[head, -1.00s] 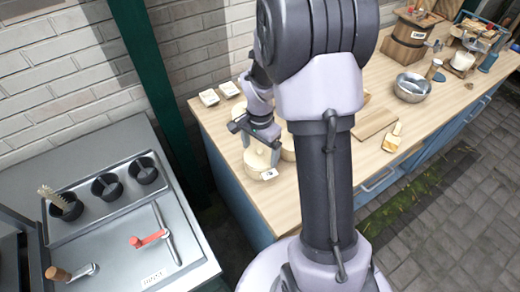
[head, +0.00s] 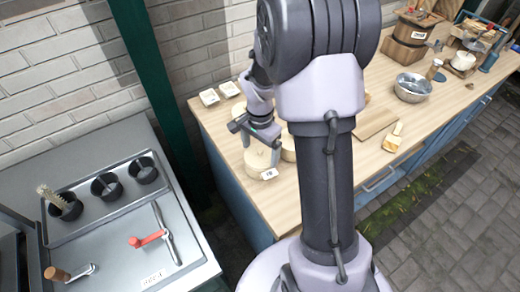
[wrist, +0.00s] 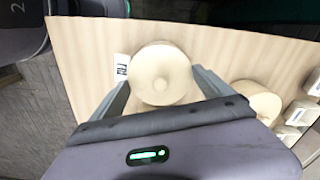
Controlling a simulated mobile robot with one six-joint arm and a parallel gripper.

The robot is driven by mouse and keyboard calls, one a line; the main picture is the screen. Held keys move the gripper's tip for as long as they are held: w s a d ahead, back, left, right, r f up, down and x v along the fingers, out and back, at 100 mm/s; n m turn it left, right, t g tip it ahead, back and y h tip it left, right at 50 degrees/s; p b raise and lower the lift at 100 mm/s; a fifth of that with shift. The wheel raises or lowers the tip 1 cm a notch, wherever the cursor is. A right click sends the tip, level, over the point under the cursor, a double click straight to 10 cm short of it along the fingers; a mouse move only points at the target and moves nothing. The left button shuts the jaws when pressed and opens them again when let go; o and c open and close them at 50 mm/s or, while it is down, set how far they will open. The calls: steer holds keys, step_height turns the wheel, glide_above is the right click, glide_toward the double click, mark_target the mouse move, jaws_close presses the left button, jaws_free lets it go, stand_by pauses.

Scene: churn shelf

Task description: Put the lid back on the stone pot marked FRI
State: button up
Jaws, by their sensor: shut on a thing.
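The stone pot marked FRI (head: 259,165) is a pale round pot near the left end of the wooden counter. Its white tag (wrist: 122,67) reads FRI in the wrist view. A pale round lid (wrist: 160,75) with a small knob lies between the fingers of my gripper (wrist: 163,88). In the head view my gripper (head: 261,145) points down at the pot, fingers on either side of its top. It is shut on the lid. The lid hides most of the pot in the wrist view. I cannot tell whether the lid touches the rim.
Another pale round pot (head: 288,148) stands close on the right, partly behind my arm. A wooden board (head: 375,122) and a metal bowl (head: 412,87) are farther right. A grey bench (head: 130,225) stands left.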

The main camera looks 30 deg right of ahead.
steer(key=shift+f, duration=0.2)
stand_by(0.5)
steer(key=o, duration=1.1)
step_height(320, 180, up, 7)
steer(key=p, duration=0.5)
steer(key=shift+r, duration=0.1)
jaws_close()
stand_by(0.5)
steer(key=shift+f, duration=0.2)
stand_by(0.5)
